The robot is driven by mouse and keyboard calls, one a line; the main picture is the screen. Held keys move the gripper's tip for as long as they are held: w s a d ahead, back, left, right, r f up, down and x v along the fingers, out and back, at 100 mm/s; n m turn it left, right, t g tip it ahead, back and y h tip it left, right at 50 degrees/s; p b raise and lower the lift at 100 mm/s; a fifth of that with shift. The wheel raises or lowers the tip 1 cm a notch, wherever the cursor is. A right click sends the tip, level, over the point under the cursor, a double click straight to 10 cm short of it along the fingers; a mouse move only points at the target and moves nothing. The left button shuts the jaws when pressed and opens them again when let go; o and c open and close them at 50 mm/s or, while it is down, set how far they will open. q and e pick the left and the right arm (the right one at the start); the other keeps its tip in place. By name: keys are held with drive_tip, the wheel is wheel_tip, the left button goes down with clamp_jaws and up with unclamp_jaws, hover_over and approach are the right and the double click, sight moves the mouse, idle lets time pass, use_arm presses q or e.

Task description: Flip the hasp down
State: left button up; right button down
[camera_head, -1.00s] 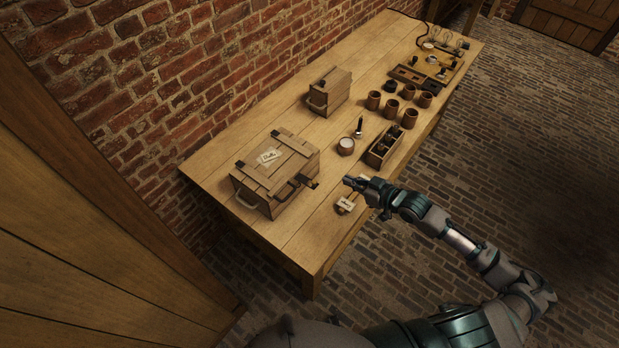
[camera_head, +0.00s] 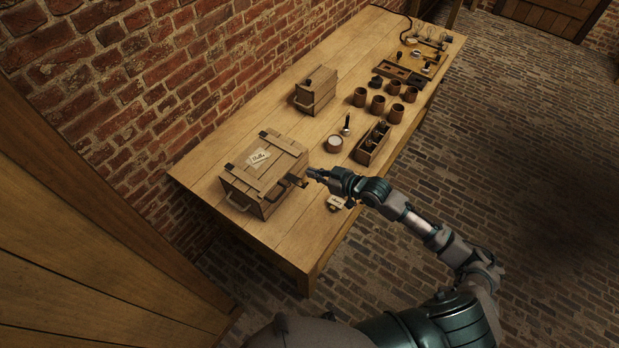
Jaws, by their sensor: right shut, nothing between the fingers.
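A wooden crate (camera_head: 243,181) with a shut slatted lid and a paper label stands at the near left of the table. Its dark hasp (camera_head: 296,180) sticks out from the lid's edge on the right side, above a handle. My right gripper (camera_head: 310,173) is shut and empty. Its fingertips are close to the hasp's outer end; whether they touch it I cannot tell. My left gripper does not show.
On the wooden table (camera_head: 213,168) a tagged item (camera_head: 337,202) lies below my right gripper. A white-topped jar (camera_head: 334,144), a divided box (camera_head: 372,143), a smaller crate (camera_head: 316,90) and several brown cups (camera_head: 378,105) stand farther back. A brick wall runs behind.

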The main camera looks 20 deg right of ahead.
sight(296, 179)
drive_tip(key=f, duration=0.1)
drive_tip(key=w+f, duration=0.1)
drive_tip(key=f, duration=0.1)
drive_tip(key=a+f, duration=0.1)
drive_tip(key=f, duration=0.1)
drive_tip(key=shift+w, duration=0.2)
drive_tip(key=shift+a, duration=0.1)
